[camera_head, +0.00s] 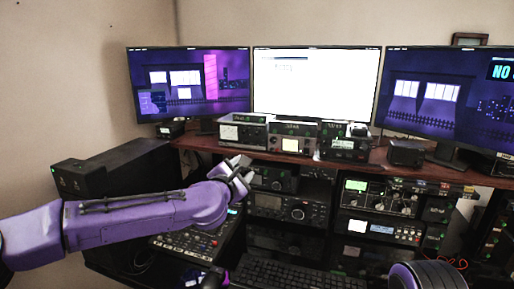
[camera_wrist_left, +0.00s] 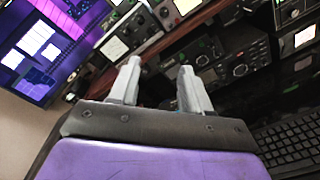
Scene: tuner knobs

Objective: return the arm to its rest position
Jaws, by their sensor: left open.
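My left arm (camera_head: 150,218) is purple and comes in from the left in the head view, stretched out toward the radio rack. Its gripper (camera_head: 240,170) is in front of the stacked radios just below the wooden shelf. In the left wrist view the two pale fingers of the left gripper (camera_wrist_left: 158,85) stand apart with nothing between them. A black radio with a large knob (camera_head: 290,209) is to the right of the gripper. It also shows beyond the fingers in the wrist view (camera_wrist_left: 226,65). My right gripper is not seen in either view.
Three monitors stand on the wooden shelf (camera_head: 205,143), with several small radios in front of them. A mixer-like panel (camera_head: 195,240) lies below my left forearm. A keyboard (camera_head: 290,274) is at the bottom middle. A black box (camera_head: 75,177) stands at the left.

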